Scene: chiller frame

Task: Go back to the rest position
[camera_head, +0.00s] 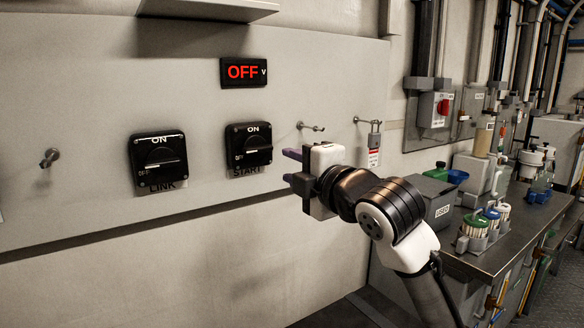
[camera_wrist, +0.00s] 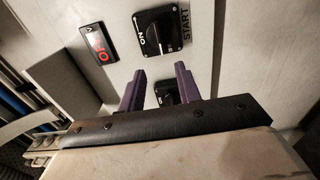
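My gripper (camera_head: 287,167) is raised in front of the grey panel (camera_head: 80,90), to the right of and a little below the START switch (camera_head: 249,145). Its two purple fingers are apart with nothing held between them. In the wrist view the gripper (camera_wrist: 158,85) also shows open, with the LINK switch (camera_wrist: 165,93) seen beyond the gap and the START switch (camera_wrist: 160,32) above. In the head view the LINK switch (camera_head: 159,160) is further left. Both black knobs lie roughly sideways, away from the ON mark at the top. The fingers appear clear of the panel.
A display (camera_head: 244,72) above the switches reads OFF in red. Pegs (camera_head: 311,127) stick out of the panel, and a padlock with a red-white tag (camera_head: 374,150) hangs at right. A metal bench (camera_head: 520,230) with boxes and bottles stands right of my arm.

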